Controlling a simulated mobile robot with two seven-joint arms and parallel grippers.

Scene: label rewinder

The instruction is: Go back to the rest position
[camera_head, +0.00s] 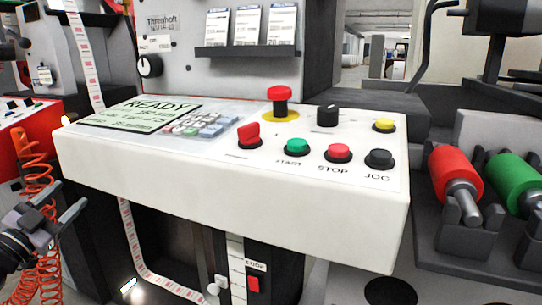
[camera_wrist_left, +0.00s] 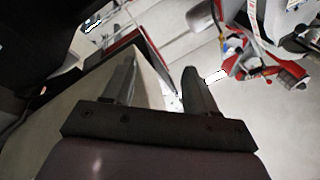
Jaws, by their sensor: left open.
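My left gripper (camera_head: 62,216) is at the left edge of the head view, in front of an orange coiled hose and left of the white control panel (camera_head: 235,190). Its fingers are apart and nothing is between them. In the left wrist view the two dark fingers (camera_wrist_left: 157,85) are spread, with floor and a pale surface beyond them. Whether the gripper touches the hose cannot be told. My right gripper is in neither view.
The panel carries a READY screen (camera_head: 140,115), a red emergency knob (camera_head: 280,93) and several buttons. The orange coiled hose (camera_head: 38,165) hangs close to my left gripper. A red roller (camera_head: 455,172) and a green roller (camera_head: 517,182) sit at the right.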

